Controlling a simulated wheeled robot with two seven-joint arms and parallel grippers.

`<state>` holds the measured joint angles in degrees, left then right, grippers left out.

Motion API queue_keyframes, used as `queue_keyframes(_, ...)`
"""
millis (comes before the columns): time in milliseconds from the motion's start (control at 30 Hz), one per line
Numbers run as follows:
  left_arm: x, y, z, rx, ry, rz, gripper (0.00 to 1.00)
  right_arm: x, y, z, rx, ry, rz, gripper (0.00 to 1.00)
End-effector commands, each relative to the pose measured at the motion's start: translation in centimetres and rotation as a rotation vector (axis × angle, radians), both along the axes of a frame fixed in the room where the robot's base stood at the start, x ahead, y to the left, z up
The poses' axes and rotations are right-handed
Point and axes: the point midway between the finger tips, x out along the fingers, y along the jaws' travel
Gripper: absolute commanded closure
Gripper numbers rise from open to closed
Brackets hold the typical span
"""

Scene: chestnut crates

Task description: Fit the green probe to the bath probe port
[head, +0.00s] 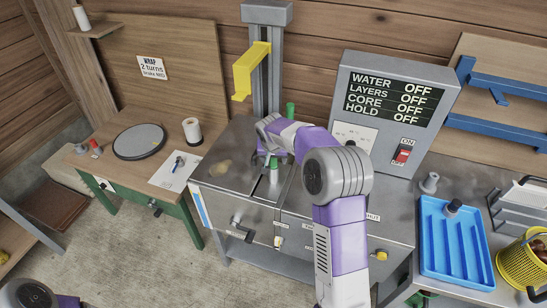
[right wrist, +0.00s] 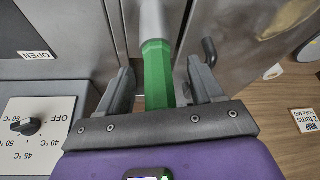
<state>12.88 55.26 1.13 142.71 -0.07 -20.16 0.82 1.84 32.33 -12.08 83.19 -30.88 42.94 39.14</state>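The green probe (right wrist: 157,75) shows in the right wrist view as a green grip with a pale grey rod (right wrist: 153,18) beyond it. In the head view its green part (head: 273,162) shows just below my right wrist. My right gripper (right wrist: 160,70) is open, with one finger on each side of the green grip and a gap at each side. In the head view my right gripper (head: 268,148) is over the steel bath (head: 228,180) and partly hidden by my arm. I cannot make out the bath probe port. My left gripper is out of view.
Another green piece (head: 290,110) shows behind my right wrist; I cannot tell if it joins the probe. A grey control box (head: 352,125) reads OFF on every line. A yellow bracket (head: 250,70) hangs on a column. A blue tray (head: 432,240) stands at right, a green-legged bench (head: 115,185) at left.

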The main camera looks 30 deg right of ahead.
Motion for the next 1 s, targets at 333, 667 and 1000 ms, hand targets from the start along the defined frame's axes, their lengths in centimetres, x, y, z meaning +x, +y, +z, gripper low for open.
queue_keyframes(333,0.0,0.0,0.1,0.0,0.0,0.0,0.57,-0.2,0.1,0.6,0.0,-0.001,0.0,0.34)
queue_keyframes(667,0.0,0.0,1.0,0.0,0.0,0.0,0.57,-1.8,1.3,5.5,0.001,-0.002,0.001,0.34)
queue_keyframes(1000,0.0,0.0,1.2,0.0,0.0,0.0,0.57,-2.4,1.6,7.0,0.0,0.001,0.0,0.34)
